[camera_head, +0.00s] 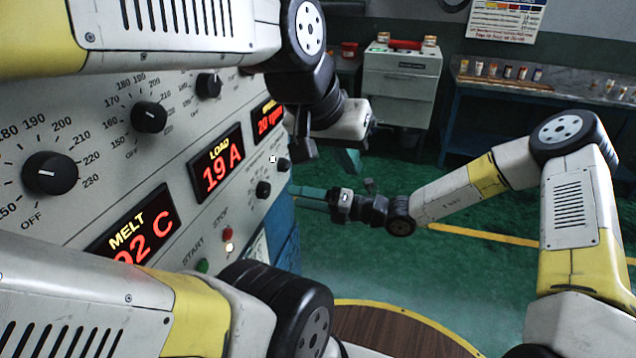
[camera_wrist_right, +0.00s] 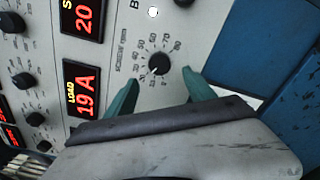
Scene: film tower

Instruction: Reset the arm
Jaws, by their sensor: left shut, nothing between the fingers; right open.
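My left gripper (camera_head: 348,162) hangs at the end of the arm from the upper left, in front of the control panel (camera_head: 130,75). Its teal fingers are shut and empty. My right gripper (camera_head: 303,193) comes from the right and points left at the panel's right edge, with open teal fingers. In the right wrist view its fingers (camera_wrist_right: 160,78) stand apart, framing a black knob (camera_wrist_right: 159,63) with a printed scale. The knob looks ungripped; I cannot tell how far the fingertips are from the panel. The right gripper holds nothing visible.
The panel carries black dials (camera_head: 150,117), a red LOAD display (camera_head: 216,163) reading 19 A, and START and STOP buttons (camera_head: 228,235). A white cabinet (camera_head: 402,85) and a bench (camera_head: 560,95) with small jars stand behind. The green floor (camera_head: 460,270) between is open.

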